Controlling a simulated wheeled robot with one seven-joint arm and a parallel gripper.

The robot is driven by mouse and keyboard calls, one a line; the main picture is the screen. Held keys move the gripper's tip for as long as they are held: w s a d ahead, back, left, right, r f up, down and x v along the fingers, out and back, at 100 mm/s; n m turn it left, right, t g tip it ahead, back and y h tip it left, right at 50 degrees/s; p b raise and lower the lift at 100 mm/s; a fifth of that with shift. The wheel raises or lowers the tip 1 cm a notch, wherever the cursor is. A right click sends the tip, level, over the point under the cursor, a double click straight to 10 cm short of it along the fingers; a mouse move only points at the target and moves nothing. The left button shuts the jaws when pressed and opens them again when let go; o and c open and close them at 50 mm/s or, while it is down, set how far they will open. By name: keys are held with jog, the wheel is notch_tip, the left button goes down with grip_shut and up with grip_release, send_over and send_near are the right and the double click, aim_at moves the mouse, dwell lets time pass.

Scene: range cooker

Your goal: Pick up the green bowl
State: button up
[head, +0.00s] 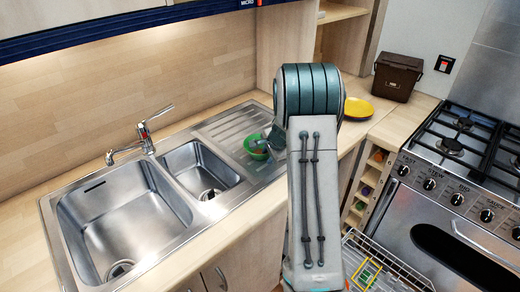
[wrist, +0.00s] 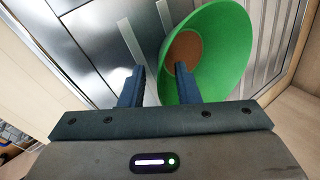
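The green bowl (head: 257,152) is on the ribbed steel drainer beside the small sink, partly hidden by my gripper (head: 268,142) in the head view. In the wrist view the bowl (wrist: 226,48) fills the upper right, with a brown round patch at its bottom. My gripper (wrist: 159,68) is open there, its fingers apart. The right finger is over the inside of the bowl and the left finger is outside it. The bowl's near wall shows between the fingers with a gap; I cannot tell whether either finger touches it.
The double sink (head: 128,218) lies left of the drainer (head: 228,128). A yellow plate (head: 358,108) and a brown bin (head: 397,77) are on the counter to the right, before the range cooker (head: 455,185). A wire rack (head: 385,268) stands out below.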

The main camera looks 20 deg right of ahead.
jog(key=shift+w+f, duration=0.1)
jog(key=shift+f, duration=0.05)
grip_shut()
